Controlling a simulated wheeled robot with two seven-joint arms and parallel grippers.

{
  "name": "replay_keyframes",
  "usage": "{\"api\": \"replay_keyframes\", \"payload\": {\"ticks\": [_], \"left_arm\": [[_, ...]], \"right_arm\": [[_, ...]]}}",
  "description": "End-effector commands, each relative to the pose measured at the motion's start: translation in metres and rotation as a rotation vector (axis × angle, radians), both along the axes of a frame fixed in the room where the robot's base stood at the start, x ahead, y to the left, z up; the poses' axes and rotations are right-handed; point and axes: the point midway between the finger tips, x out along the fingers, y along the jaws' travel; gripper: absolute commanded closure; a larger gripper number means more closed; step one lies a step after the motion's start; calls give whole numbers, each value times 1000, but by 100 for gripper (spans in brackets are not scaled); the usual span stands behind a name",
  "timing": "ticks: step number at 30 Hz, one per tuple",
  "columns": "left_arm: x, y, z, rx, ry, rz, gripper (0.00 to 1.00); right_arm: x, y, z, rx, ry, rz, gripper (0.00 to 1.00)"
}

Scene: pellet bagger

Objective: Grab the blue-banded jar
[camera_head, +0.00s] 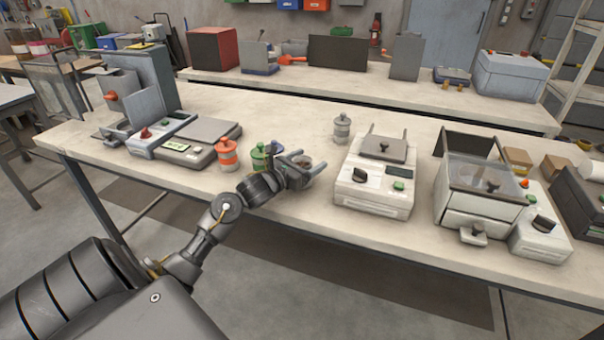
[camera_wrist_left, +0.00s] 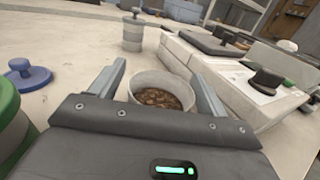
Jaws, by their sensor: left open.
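My left gripper (camera_head: 309,161) is open over the table, its two fingers on either side of a pale open jar (camera_wrist_left: 149,78) with brown pellets in it. The jar's rim also shows between the fingers in the head view (camera_head: 302,160). No blue band shows on this jar; its lower side is hidden by the gripper. A blue knobbed lid (camera_wrist_left: 28,74) lies on the table to its left in the wrist view. A green-banded jar (camera_head: 259,158) stands just left of the gripper, and an orange-banded jar (camera_head: 227,155) stands farther left. My right gripper is not in view.
A grey-banded jar (camera_head: 342,129) stands behind the gripper. A white machine (camera_head: 373,190) with a pan on top stands close on the right. A scale (camera_head: 190,143) is at the left. Bare table lies between gripper and grey jar.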

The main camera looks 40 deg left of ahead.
Motion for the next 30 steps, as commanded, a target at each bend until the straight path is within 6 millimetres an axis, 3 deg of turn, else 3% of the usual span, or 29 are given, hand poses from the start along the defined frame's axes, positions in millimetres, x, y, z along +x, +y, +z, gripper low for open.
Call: {"api": "replay_keyframes", "payload": {"ticks": [2, 15, 25, 30], "left_arm": [[0, 0, 0, 0, 0, 0, 28], [0, 0, 0, 0, 0, 0, 85], [0, 1, 5, 2, -3, 1, 85], [0, 1, 22, 6, -5, 0, 85]], "right_arm": [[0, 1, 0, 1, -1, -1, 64], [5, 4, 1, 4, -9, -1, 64], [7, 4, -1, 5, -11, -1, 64], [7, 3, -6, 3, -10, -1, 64]]}}
